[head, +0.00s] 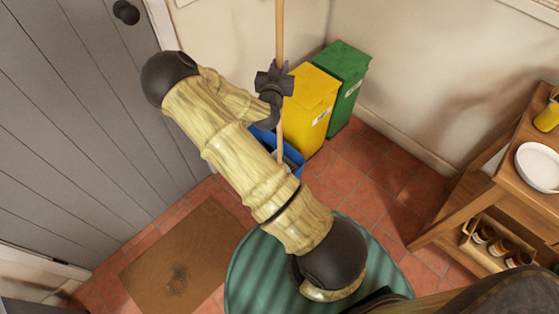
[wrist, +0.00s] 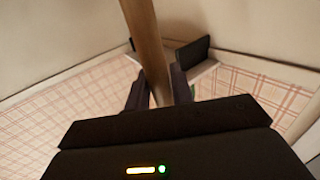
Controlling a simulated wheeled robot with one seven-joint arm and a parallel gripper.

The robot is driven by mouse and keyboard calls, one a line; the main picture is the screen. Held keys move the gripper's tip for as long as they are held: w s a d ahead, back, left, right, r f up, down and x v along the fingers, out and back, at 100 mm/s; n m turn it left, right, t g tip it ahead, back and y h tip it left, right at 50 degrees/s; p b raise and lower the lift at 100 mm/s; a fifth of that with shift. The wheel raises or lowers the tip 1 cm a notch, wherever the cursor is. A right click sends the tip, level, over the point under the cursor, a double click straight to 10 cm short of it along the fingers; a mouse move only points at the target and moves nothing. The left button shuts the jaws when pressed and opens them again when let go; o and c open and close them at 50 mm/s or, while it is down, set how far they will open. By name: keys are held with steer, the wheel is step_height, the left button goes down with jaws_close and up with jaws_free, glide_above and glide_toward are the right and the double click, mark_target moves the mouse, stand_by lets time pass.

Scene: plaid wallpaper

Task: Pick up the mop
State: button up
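The mop (head: 279,32) shows as a long, thin wooden handle standing nearly upright in the head view. Its lower part comes down at the blue bin, and its head cannot be made out. My gripper (head: 278,75) is at the handle, above the bins. In the wrist view the handle (wrist: 147,45) runs between the two dark fingers of my gripper (wrist: 159,85), which lie close against it on both sides. The gripper looks shut on the handle.
Yellow (head: 309,105) and green (head: 348,75) bins stand in the corner beside the blue bin (head: 292,156). A grey door (head: 75,130) is at left, with a brown mat (head: 185,255) before it. A wooden shelf (head: 500,175) with a white plate (head: 540,166) stands at right. Tiled floor lies between.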

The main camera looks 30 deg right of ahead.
mark_target(279, 41)
jaws_close()
steer(key=shift+r, duration=0.1)
step_height(279, 41, up, 10)
steer(key=shift+p, duration=0.45)
stand_by(0.5)
